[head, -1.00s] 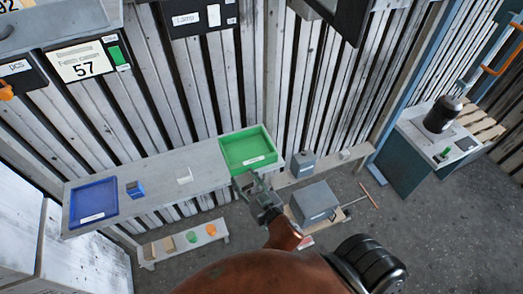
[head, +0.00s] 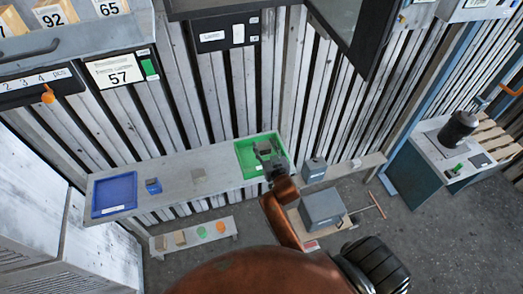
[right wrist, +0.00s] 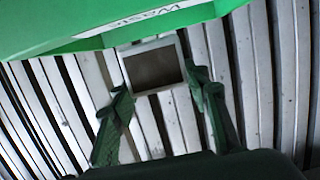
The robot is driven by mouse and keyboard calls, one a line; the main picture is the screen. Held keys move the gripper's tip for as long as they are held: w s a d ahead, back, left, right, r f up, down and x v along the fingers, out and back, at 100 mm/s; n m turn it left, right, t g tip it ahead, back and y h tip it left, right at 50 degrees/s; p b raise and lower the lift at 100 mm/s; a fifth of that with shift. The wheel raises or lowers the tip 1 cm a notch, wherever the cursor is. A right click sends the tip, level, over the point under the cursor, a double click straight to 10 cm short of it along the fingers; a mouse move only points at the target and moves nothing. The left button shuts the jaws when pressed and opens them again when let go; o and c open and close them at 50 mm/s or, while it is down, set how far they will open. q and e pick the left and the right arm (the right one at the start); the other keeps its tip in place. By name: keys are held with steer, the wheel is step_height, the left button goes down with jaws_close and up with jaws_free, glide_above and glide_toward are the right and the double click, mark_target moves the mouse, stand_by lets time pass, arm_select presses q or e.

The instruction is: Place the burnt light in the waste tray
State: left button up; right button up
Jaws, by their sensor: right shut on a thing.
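The waste tray is a green open box (head: 243,150) at the right end of the grey shelf, with a white label on its front. In the right wrist view its labelled green wall (right wrist: 60,30) fills the top left. My right gripper (head: 267,153) is over the tray in the head view. In the right wrist view, its two dark green fingers (right wrist: 160,90) are shut on a small square light (right wrist: 153,68) with a pale frame and a dark brownish face, taken as the burnt light. In the head view the light is hard to make out. My left gripper is not in view.
The shelf (head: 220,178) also holds a blue tray (head: 115,194), a small blue block (head: 153,186) and a small greyish piece (head: 198,175). A low bench (head: 193,237) with several coloured pieces stands below. A grey box (head: 322,208) is on the right. Slatted wall stands behind.

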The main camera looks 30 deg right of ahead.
mark_target(260, 146)
steer(key=w+f, duration=0.2)
steer(key=f, duration=0.1)
steer(key=shift+w+a, duration=0.15)
steer(key=shift+w, duration=0.15)
steer(key=shift+f, duration=1.5)
steer(key=shift+f, duration=0.1)
steer(key=o, duration=1.2)
steer(key=shift+f, duration=0.1)
steer(key=shift+s+r, duration=0.15)
steer(key=shift+r, duration=0.05)
steer(key=v, duration=0.7)
steer(key=shift+s, duration=0.1)
steer(key=shift+c, duration=0.2)
